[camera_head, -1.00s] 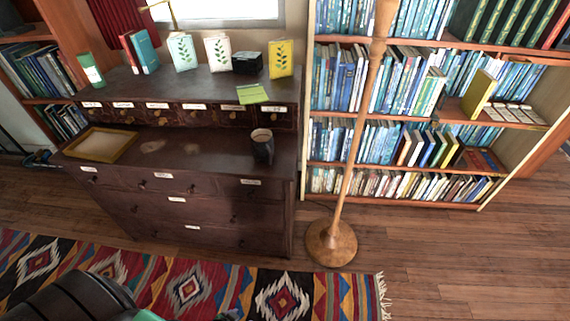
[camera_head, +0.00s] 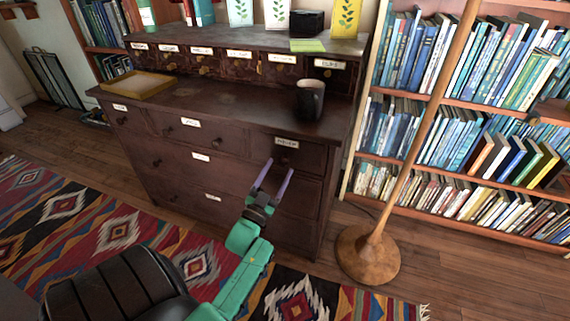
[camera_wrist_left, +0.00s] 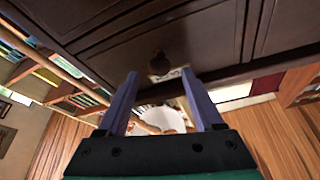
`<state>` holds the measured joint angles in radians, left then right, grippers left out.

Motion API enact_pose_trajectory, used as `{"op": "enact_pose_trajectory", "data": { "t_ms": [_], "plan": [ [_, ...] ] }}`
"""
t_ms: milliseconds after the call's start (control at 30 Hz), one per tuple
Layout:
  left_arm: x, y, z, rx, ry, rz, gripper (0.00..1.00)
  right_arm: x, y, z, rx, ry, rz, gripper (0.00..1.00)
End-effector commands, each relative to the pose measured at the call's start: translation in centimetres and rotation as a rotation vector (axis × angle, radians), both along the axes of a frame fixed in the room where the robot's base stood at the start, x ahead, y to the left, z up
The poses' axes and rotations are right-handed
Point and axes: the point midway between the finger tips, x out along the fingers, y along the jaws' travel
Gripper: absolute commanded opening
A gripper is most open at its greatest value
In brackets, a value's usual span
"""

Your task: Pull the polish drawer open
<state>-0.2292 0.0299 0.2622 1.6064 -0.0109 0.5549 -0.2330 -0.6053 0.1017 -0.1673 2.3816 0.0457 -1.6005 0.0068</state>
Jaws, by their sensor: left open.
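The dark wooden cabinet (camera_head: 235,130) stands ahead with labelled drawers. The top right drawer (camera_head: 310,156) is shut, and the small writing on its label (camera_head: 286,142) looks like "polish" but is blurred. My left gripper (camera_head: 280,168) has its two purple fingers open and empty, pointing at the front of this drawer. In the left wrist view a dark round knob (camera_wrist_left: 160,62) and a pale label (camera_wrist_left: 169,75) show on the drawer front, just beyond and between the open fingertips (camera_wrist_left: 160,76). The knob appears untouched. My right gripper is out of view.
A dark mug (camera_head: 310,99) stands on the cabinet top above this drawer, and a yellow tray (camera_head: 138,85) lies at its left. A wooden lamp (camera_head: 368,255) stands on the floor right of the cabinet, before a bookcase (camera_head: 449,99). A patterned rug (camera_head: 115,235) lies in front.

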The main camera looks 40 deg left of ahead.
Motion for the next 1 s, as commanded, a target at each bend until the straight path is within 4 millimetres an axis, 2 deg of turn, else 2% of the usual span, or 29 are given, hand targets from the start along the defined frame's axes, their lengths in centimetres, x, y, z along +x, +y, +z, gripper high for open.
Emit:
{"op": "enact_pose_trajectory", "data": {
  "t_ms": [100,200,467,500,667,700,1000],
  "plan": [
    [2.2,0.5,0.8,0.001,-0.003,-0.001,0.68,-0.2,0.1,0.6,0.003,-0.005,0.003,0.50],
    [3.3,0.7,1.3,0.001,-0.001,0.000,0.68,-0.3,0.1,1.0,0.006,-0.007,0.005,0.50],
    [3.7,0.8,1.4,0.001,0.002,0.000,0.68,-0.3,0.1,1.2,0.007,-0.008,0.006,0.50],
    [3.7,0.8,1.4,0.001,0.002,0.000,0.64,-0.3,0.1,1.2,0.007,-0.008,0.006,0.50],
    [3.7,0.8,1.4,0.000,0.002,0.000,0.03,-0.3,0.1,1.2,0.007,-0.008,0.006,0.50],
    [3.7,0.8,1.4,0.000,0.002,0.000,0.00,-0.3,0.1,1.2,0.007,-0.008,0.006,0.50],
    [3.6,0.8,1.4,0.000,0.001,-0.001,0.00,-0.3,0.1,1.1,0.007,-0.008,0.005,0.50]
  ]
}}
